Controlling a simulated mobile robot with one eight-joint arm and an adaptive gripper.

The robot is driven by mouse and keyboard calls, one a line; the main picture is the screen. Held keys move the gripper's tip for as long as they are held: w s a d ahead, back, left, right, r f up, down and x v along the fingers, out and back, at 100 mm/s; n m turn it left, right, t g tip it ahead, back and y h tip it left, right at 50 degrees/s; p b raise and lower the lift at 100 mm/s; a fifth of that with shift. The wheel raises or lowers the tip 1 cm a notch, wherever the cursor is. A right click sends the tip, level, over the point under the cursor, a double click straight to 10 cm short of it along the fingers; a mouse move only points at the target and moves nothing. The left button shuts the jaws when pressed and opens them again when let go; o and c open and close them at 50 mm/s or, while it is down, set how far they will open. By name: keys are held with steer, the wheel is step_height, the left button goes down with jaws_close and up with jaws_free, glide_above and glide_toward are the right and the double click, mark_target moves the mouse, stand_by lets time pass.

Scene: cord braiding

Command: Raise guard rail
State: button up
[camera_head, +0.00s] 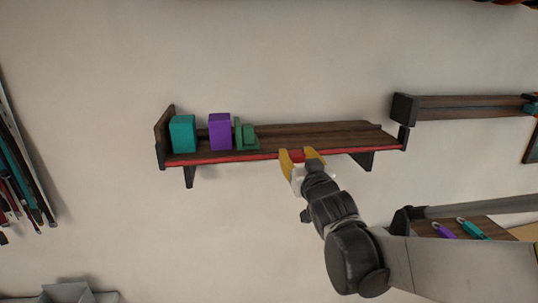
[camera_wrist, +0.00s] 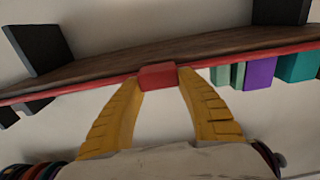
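The guard rail (camera_head: 222,158) is a thin red bar along the front edge of a brown wall shelf (camera_head: 335,133). It lies low, level with the shelf board. In the wrist view the rail (camera_wrist: 230,61) runs across the picture, with a red block (camera_wrist: 158,76) standing out from it as a grip. My gripper (camera_head: 301,154) is at the rail's front, right of the shelf's middle. In the wrist view its yellow fingers (camera_wrist: 160,78) lean inward, with their tips against both sides of the red block. Their inner contact faces are partly hidden.
A teal block (camera_head: 182,134), a purple block (camera_head: 219,132) and a green stepped piece (camera_head: 245,136) stand on the shelf's left part. Its right part is empty. Another wall shelf (camera_head: 465,107) is at the right. A lower surface (camera_head: 485,229) holds purple and teal items.

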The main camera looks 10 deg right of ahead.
mark_target(296, 154)
steer(key=shift+r+p, duration=1.6)
steer(key=shift+r, duration=0.8)
steer(key=o, duration=1.4)
steer(key=shift+f, duration=0.1)
steer(key=shift+o, duration=0.2)
steer(key=shift+w, duration=0.1)
steer(key=s, duration=1.2)
